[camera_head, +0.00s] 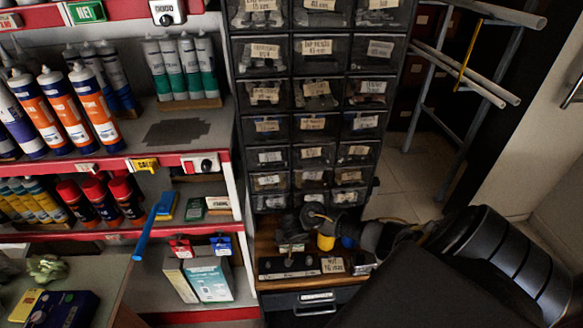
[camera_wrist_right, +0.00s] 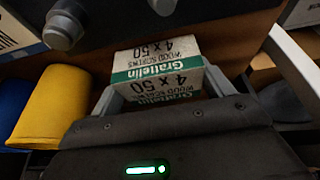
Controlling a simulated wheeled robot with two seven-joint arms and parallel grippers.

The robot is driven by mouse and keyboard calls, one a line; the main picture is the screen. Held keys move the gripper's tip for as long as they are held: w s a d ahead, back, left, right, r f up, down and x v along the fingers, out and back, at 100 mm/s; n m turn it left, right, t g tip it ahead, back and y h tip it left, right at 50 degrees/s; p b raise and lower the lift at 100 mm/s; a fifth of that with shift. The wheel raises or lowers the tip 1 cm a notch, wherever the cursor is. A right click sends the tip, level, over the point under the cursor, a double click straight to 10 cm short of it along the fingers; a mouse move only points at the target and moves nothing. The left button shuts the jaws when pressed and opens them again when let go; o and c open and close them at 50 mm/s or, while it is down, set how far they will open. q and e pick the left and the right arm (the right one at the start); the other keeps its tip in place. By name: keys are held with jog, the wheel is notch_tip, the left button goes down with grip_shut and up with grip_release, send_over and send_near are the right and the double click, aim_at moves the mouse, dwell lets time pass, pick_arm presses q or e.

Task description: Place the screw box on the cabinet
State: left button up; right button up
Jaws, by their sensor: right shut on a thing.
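The screw box (camera_wrist_right: 160,68) is a small white and green carton marked "Grattelin wood screws 4 x 50", upside down in the right wrist view. My right gripper (camera_wrist_right: 163,88) is shut on it, with a finger at each side. In the head view my right arm reaches in from the right over the cabinet's wooden top (camera_head: 265,232). A small pale box (camera_head: 291,247) shows there, partly hidden among dark parts. I cannot tell whether the held box touches the wood. My left gripper is out of view.
A tall dark drawer organizer (camera_head: 309,88) stands behind the cabinet top. A yellow cylinder (camera_wrist_right: 52,105) and a blue one (camera_wrist_right: 14,108) are close beside the box. A black tray (camera_head: 290,267) lies along the front. Shelves of tubes and cans (camera_head: 95,110) stand left.

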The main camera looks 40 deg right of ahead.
jog(key=o, duration=1.2)
jog(key=shift+f, duration=0.1)
jog(key=p+v, duration=0.7)
jog(key=v, duration=0.5)
